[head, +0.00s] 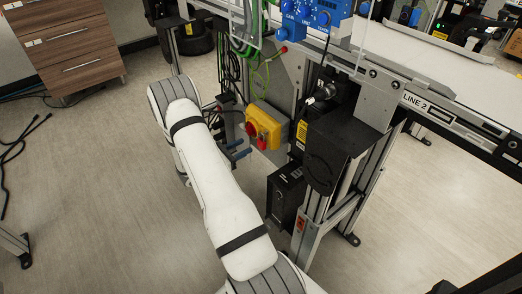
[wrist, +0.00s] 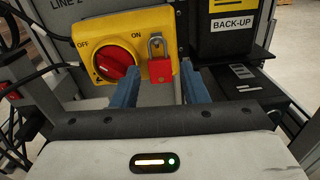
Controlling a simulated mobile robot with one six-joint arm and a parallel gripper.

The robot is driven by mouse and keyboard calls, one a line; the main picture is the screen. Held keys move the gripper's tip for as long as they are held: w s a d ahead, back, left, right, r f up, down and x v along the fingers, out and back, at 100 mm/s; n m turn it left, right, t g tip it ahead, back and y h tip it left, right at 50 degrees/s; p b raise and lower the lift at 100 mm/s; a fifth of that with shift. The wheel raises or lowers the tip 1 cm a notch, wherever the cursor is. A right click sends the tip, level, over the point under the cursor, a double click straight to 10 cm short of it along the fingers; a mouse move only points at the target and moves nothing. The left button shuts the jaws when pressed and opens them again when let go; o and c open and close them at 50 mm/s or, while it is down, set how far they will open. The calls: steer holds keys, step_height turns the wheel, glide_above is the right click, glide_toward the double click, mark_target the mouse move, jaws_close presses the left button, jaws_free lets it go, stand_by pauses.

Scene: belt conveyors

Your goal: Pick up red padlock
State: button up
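The red padlock (wrist: 160,69) hangs by its silver shackle from the yellow switch box (wrist: 98,28), right of the red rotary knob (wrist: 117,59). In the head view the padlock (head: 262,142) shows small on the front of the box. My gripper (wrist: 159,70) is open, one blue finger to the left of the padlock and one to the right in the picture, with gaps on both sides. How far the fingertips are from it in depth is hard to tell. In the head view my gripper (head: 243,148) is just left of the box.
A black "BACK-UP" unit (wrist: 231,30) stands close to the right of the box. Cables hang at the left in the wrist view. Open floor (head: 90,180) lies to the left.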

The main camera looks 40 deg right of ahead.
mark_target(260, 141)
steer(key=shift+n, duration=0.3)
steer(key=d, duration=0.2)
steer(key=d+f+b, duration=0.1)
steer(key=d, duration=0.2)
steer(key=d+f, duration=0.1)
steer(key=d, duration=0.2)
steer(key=shift+s+f+b, duration=0.1)
steer(key=shift+s+b, duration=0.3)
steer(key=c, duration=0.7)
steer(key=shift+o, duration=0.2)
